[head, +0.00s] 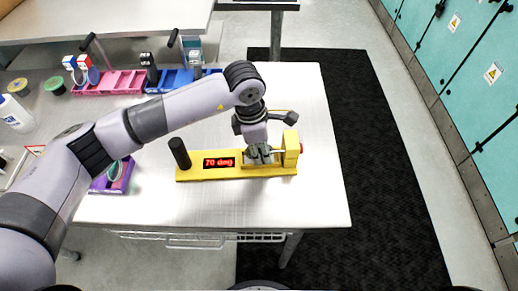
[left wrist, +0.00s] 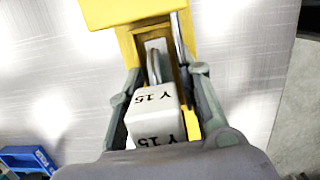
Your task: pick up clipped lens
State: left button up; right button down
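The clipped lens, a white block (left wrist: 152,125) marked "Y 15" with a thin disc (left wrist: 154,68) standing at its far end, shows in the left wrist view. It is at the yellow device (head: 228,172), by that device's raised end block (head: 291,148). My left gripper (head: 262,154) points down over this end. In the left wrist view its two fingers (left wrist: 165,98) stand either side of the white block. A yellow strip shows between the block and the right finger, so the gripper looks open. In the head view the gripper mostly hides the clipped lens. My right gripper is not in view.
The device has a red display reading about "70 dmg" and a black post (head: 180,153). A purple holder (head: 113,178), a pink tray (head: 112,82) and a blue tray (head: 170,78) lie further left. The white table (head: 315,195) is clear right of the device.

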pick_arm(q)
grip_shut()
jog(key=shift+r, duration=0.1)
dwell(0.5)
